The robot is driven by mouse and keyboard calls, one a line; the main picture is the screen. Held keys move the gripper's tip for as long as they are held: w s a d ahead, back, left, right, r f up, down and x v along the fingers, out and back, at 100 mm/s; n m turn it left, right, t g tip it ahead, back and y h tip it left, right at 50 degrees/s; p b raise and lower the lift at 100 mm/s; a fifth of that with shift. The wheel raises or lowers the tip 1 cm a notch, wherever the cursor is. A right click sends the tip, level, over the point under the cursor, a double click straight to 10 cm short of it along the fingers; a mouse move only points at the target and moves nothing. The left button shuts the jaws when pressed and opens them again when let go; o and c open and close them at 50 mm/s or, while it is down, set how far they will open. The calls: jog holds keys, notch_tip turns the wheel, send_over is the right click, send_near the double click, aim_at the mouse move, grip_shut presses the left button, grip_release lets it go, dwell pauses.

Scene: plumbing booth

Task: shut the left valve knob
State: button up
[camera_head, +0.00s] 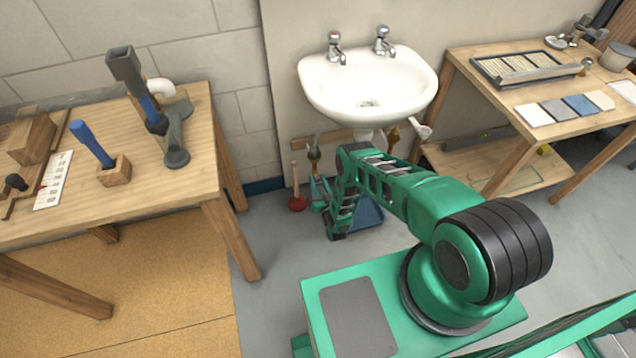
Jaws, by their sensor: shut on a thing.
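The white sink (368,92) stands against the wall with two taps on it. Below its left side, a brass-coloured left valve (314,154) shows on the pipe. Another brass valve (393,135) shows below its right side. My gripper (319,190) is under the sink's left side, just below the visible brass of the left valve. It appears shut on the left valve knob, but the knob itself is too small and too covered by the green fingers to make out. How far the knob is turned cannot be seen.
A red plunger (297,200) stands on the floor just left of my gripper. A blue bin (370,214) is partly hidden behind my arm. Wooden benches stand left (206,140) and right (490,100).

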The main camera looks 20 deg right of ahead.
jog(key=shift+m, duration=0.3)
jog(key=o, duration=1.1)
jog(key=shift+c, duration=0.2)
